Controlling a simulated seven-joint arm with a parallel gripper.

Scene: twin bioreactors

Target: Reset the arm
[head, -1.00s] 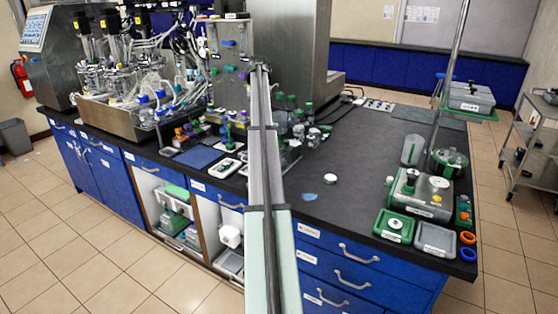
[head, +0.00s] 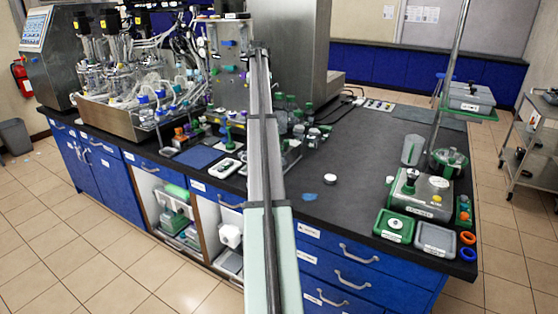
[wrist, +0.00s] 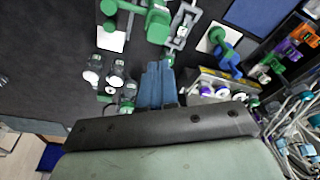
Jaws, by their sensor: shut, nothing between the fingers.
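My gripper (wrist: 159,68) shows in the wrist view as two blue fingers side by side, shut with nothing between them. It is above the dark bench top, between a group of small bottles (wrist: 115,78) on the left and a rack of vials (wrist: 215,88) on the right. Green objects (wrist: 158,22) lie beyond the fingertips. In the head view my arm reaches up from the bottom middle across the bench, and its gripper end cannot be made out there.
In the head view, the bioreactors (head: 120,85) with tubing stand at the back left. A steel cabinet (head: 290,45) stands behind my arm. A grey-green device (head: 420,195) and a metal pole (head: 450,75) stand on the right. The bench top (head: 355,170) between is mostly clear.

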